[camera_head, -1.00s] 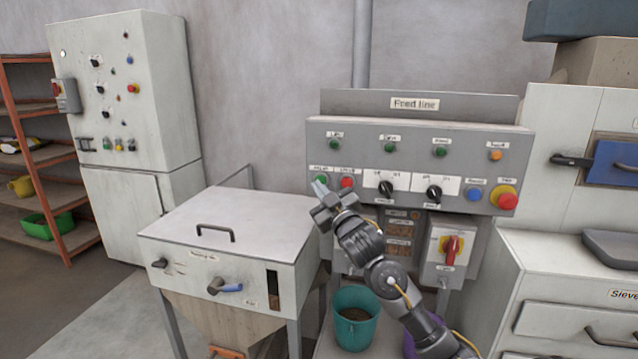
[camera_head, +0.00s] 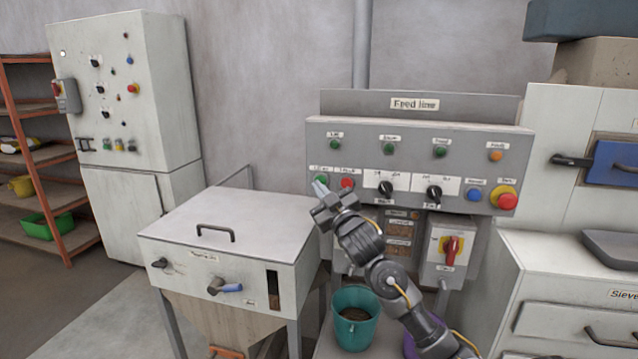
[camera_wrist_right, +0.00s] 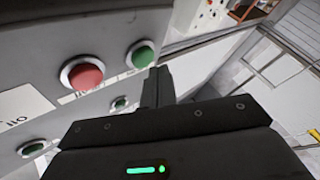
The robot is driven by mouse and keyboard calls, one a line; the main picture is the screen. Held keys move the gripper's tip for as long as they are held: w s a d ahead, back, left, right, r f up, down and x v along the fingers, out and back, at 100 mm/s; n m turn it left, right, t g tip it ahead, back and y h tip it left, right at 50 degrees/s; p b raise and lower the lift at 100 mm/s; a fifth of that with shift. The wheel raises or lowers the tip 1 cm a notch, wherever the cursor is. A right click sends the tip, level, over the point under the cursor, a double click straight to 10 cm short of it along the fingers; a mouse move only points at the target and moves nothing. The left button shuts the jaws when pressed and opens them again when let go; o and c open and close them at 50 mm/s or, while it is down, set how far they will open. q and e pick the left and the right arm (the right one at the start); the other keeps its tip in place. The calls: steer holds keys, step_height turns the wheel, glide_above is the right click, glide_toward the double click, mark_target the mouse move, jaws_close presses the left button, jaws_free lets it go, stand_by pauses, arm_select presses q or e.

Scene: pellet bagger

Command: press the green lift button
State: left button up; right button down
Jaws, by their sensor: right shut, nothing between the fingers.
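The feed line panel (camera_head: 400,160) stands ahead with rows of buttons and lamps. A green button (camera_head: 321,180) sits at the left end of its lower row, beside a red button (camera_head: 347,183); their small labels are hard to read. In the right wrist view the green button (camera_wrist_right: 141,55) is just above my fingertips and the red button (camera_wrist_right: 82,75) is to its left. My right gripper (camera_head: 319,189) is shut and empty, its tip at the green button's lower edge in the head view. I cannot tell whether it touches. My left gripper is not in view.
Black selector knobs (camera_head: 386,188), a blue button (camera_head: 473,194) and a red emergency stop (camera_head: 507,200) lie further right on the panel. A hopper box (camera_head: 230,240) stands left of my arm. A teal bucket (camera_head: 353,335) stands below.

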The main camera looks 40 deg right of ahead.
steer(key=shift+w+d, duration=0.25)
steer(key=shift+d, duration=0.05)
steer(key=shift+w+d, duration=0.15)
steer(key=shift+d, duration=0.1)
stand_by(0.6)
steer(key=shift+a+p, duration=0.1)
steer(key=shift+p, duration=0.2)
steer(key=shift+s+a, duration=0.45)
steer(key=shift+a, duration=0.1)
steer(key=s+a, duration=0.1)
steer(key=a, duration=0.1)
steer(key=s+a+p, duration=0.1)
steer(key=s+a, duration=0.1)
steer(key=a, duration=0.1)
steer(key=shift+s+p, duration=0.2)
steer(key=shift+p, duration=0.1)
stand_by(0.4)
